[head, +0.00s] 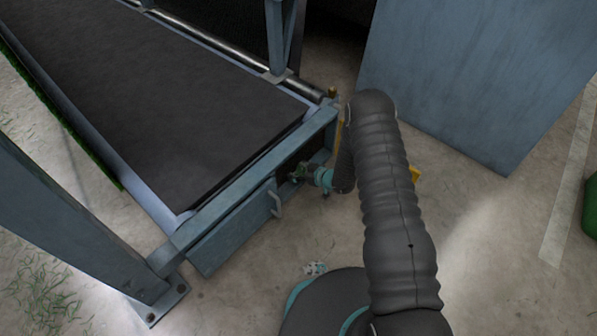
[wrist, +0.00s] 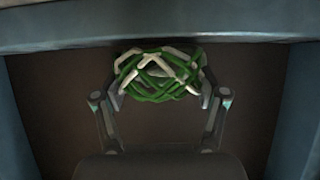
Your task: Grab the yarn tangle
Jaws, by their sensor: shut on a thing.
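The yarn tangle (wrist: 160,75), a loose ball of green and white strands, sits between the two fingers of my gripper (wrist: 160,90) in the wrist view. The fingers touch it from the left and right sides, and the gripper is shut on it. In the head view my gripper (head: 299,173) is small and dark at the opening in the end of the blue-grey conveyor frame. A bit of green from the tangle shows there, but most of it is hidden.
A blue-grey frame beam (wrist: 160,28) crosses above the tangle, with frame walls at both sides. The dark conveyor belt (head: 170,90) lies at left, with a handled panel (head: 235,230) at its end. A blue-grey panel (head: 470,70) stands at right. Concrete floor is open at lower right.

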